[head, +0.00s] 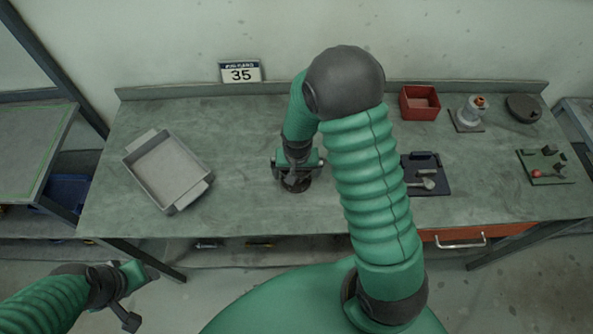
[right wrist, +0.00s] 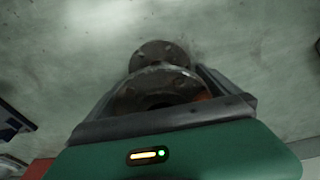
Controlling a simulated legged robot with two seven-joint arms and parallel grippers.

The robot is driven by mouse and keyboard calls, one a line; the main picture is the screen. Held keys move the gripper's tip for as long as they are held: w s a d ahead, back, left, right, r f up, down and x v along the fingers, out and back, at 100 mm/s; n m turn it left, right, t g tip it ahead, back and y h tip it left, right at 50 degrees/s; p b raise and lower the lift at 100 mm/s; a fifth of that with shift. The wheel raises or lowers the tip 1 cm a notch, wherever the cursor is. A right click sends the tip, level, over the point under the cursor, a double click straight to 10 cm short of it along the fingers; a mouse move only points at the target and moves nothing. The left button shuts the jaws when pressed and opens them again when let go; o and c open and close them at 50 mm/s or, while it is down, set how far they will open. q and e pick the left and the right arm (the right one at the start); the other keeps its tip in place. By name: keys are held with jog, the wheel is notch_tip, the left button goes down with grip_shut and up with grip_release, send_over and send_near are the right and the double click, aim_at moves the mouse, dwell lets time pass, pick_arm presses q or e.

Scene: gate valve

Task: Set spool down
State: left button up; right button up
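The spool is a dark metal piece with two round flanges. It shows in the right wrist view (right wrist: 160,85) between the fingers, and in the head view its dark round flange (head: 296,185) shows just below the gripper, over the middle of the workbench (head: 240,140). My right gripper (head: 298,168) points down and its fingers close around the spool behind the near flange. Whether the spool touches the bench top cannot be told. My left gripper (head: 142,297) is empty, with fingers apart, in front of the bench at lower left.
A grey tray (head: 205,187) lies at left on the bench. A red bin (head: 420,116), a valve body on a plate (head: 468,116), a dark disc (head: 523,108), a black tool tray (head: 436,188) and a green board (head: 560,175) stand at right. Bench between tray and spool is clear.

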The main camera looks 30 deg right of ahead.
jog(key=shift+a+r, duration=0.15)
jog(key=shift+r, duration=0.1)
jog(key=r, duration=0.3)
jog(key=s+r, duration=0.1)
jog(key=r, duration=0.3)
jog(key=a+r, duration=0.1)
jog(key=r, duration=0.3)
jog(key=shift+s+a+r, duration=0.1)
jog(key=shift+s+r, duration=0.1)
jog(key=shift+s, duration=0.2)
jog(key=s+a+n+t, duration=0.1)
jog(key=s+a+n, duration=0.5)
jog(key=s, duration=0.1)
jog(key=shift+s+a+y, duration=0.3)
jog(key=shift+s+y, duration=0.05)
jog(key=shift+y, duration=0.05)
jog(key=shift+s, duration=0.2)
